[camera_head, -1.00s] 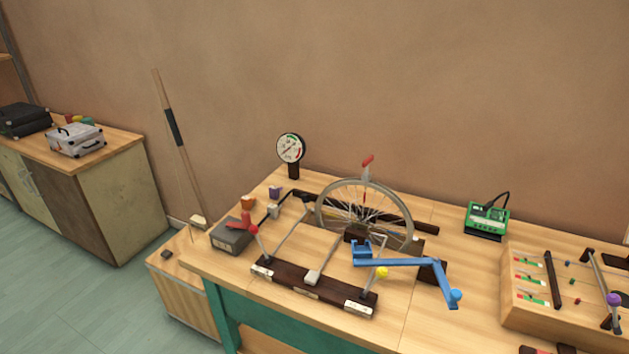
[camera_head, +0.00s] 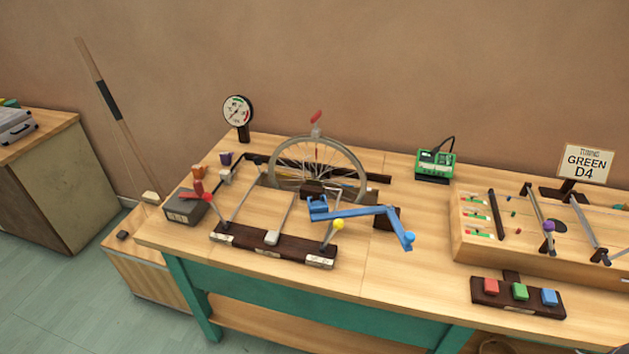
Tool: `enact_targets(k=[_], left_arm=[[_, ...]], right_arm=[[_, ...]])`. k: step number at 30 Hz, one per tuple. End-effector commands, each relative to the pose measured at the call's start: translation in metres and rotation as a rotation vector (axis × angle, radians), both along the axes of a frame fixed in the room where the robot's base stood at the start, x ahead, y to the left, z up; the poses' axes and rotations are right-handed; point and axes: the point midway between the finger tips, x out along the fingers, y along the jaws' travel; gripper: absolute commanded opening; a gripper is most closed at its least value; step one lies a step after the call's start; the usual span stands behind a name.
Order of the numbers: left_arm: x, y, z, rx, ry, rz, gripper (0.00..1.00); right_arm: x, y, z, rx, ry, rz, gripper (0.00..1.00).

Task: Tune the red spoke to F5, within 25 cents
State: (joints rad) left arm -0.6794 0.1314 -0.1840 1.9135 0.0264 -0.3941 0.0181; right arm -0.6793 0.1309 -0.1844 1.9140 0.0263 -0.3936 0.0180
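A bicycle wheel (camera_head: 357,160) stands upright in a dark stand on the workbench. A red-handled piece (camera_head: 316,117) sits at the top of its rim. The spokes are thin, and I cannot pick out a red one. A blue cranked tool (camera_head: 362,212) lies in front of the wheel. A green box with a display (camera_head: 435,164) stands behind and to the right; its reading is too small to make out. A round dial gauge (camera_head: 238,112) stands at the back left. Neither of my grippers is in view.
A dark-based frame (camera_head: 275,246) with red and yellow knobs is at the front. A grey box (camera_head: 184,208) is at left. At right are a stringed wooden box (camera_head: 478,252), a sign (camera_head: 585,163) reading "GREEN D4", and a rack of coloured buttons (camera_head: 519,291).

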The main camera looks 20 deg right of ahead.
Motion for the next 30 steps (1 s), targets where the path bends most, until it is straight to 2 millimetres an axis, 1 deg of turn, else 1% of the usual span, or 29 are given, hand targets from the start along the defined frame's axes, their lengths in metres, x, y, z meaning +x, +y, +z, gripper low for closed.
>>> enact_targets(k=[1,7,8,30], left_arm=[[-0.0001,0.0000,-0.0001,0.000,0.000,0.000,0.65],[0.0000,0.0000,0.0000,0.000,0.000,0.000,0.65],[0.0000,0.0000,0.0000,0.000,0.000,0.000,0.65],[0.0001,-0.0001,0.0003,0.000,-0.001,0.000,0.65]], right_arm=[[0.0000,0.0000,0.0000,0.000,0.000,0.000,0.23],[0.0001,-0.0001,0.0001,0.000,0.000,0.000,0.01],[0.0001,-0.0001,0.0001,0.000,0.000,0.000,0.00],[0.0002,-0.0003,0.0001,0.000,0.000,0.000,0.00]])
